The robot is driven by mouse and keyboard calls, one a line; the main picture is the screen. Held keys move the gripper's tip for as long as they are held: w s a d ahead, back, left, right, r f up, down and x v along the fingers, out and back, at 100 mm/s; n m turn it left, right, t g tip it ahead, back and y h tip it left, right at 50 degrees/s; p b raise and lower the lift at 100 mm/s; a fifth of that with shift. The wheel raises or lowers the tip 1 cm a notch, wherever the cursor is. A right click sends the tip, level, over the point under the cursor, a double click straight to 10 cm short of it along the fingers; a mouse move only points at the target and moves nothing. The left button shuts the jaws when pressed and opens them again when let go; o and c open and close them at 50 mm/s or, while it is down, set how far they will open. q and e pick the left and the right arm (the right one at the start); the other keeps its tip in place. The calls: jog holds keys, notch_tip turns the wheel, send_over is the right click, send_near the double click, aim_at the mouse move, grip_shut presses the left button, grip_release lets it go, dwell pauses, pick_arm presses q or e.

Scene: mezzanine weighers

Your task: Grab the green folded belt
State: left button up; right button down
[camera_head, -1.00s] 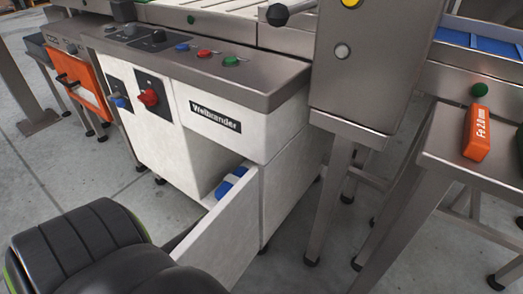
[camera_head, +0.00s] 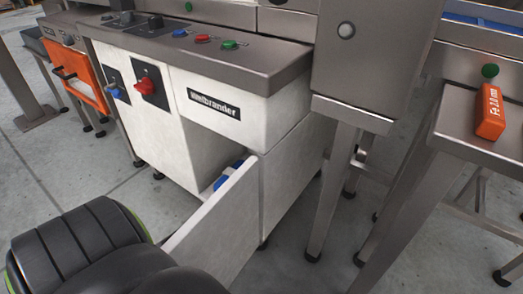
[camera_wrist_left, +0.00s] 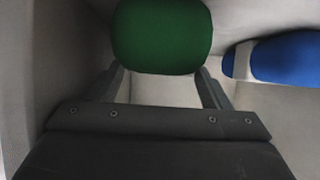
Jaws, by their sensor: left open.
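The green folded belt (camera_wrist_left: 162,36) shows in the left wrist view as a rounded green shape at the top middle, inside a pale drawer. My left gripper (camera_wrist_left: 165,82) is open, its two fingers pointing toward the belt, one near each lower side of it. I cannot tell whether the fingers touch it. In the head view my left arm hides the gripper, and the green belt does not show. My right gripper is in neither current view.
A blue rolled item with a pale band (camera_wrist_left: 278,58) lies right of the belt. The open drawer's white front (camera_head: 215,235) stands out from the Wellbrander cabinet (camera_head: 225,105). Drawer walls are close around the gripper. An orange block (camera_head: 491,110) sits on a steel table at right.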

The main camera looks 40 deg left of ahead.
dwell(0.3)
pick_arm(q)
jog(key=shift+w, duration=0.1)
jog(key=c, duration=0.9)
jog(key=shift+r, duration=0.1)
